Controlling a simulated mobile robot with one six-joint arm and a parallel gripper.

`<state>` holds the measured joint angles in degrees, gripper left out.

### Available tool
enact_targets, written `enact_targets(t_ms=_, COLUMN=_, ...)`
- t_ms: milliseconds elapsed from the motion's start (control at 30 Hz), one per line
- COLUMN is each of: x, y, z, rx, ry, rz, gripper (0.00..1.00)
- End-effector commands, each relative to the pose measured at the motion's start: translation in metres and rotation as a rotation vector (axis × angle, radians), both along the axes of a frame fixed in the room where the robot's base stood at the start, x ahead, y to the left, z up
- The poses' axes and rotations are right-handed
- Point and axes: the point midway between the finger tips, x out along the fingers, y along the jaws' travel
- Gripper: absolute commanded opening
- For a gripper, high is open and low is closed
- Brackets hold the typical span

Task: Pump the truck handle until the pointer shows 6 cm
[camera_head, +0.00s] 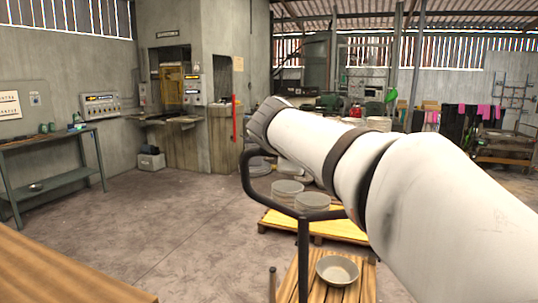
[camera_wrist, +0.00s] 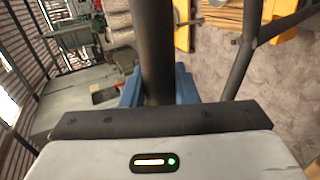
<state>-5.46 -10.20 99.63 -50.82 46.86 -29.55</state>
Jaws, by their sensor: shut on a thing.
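The truck handle is a black tubular loop (camera_head: 247,178) on an upright black shaft (camera_head: 304,255) in the head view. My white arm crosses in front of its upper right side and hides part of it. In the wrist view my gripper (camera_wrist: 158,92), with blue jaw parts, is shut around a dark bar of the handle (camera_wrist: 153,45). Another dark bar (camera_wrist: 245,50) slants at the right of that view. My jaws are hidden in the head view. No pointer or height scale can be made out in either view.
A metal bowl (camera_head: 338,269) lies on wooden slats (camera_head: 303,280) beside the shaft. Stacks of round dishes (camera_head: 312,202) stand on a yellow pallet (camera_head: 280,222) behind. A green bench (camera_head: 70,178) stands left, a wooden tabletop (camera_head: 60,275) front left. Concrete floor between is clear.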

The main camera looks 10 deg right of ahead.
Motion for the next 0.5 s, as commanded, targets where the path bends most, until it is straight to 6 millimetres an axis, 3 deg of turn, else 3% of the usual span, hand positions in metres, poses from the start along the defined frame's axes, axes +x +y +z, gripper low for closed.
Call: enact_targets(t_ms=500, x=0.076, y=-0.052, z=0.013, rx=0.001, ry=0.002, rz=-0.003, gripper=0.13)
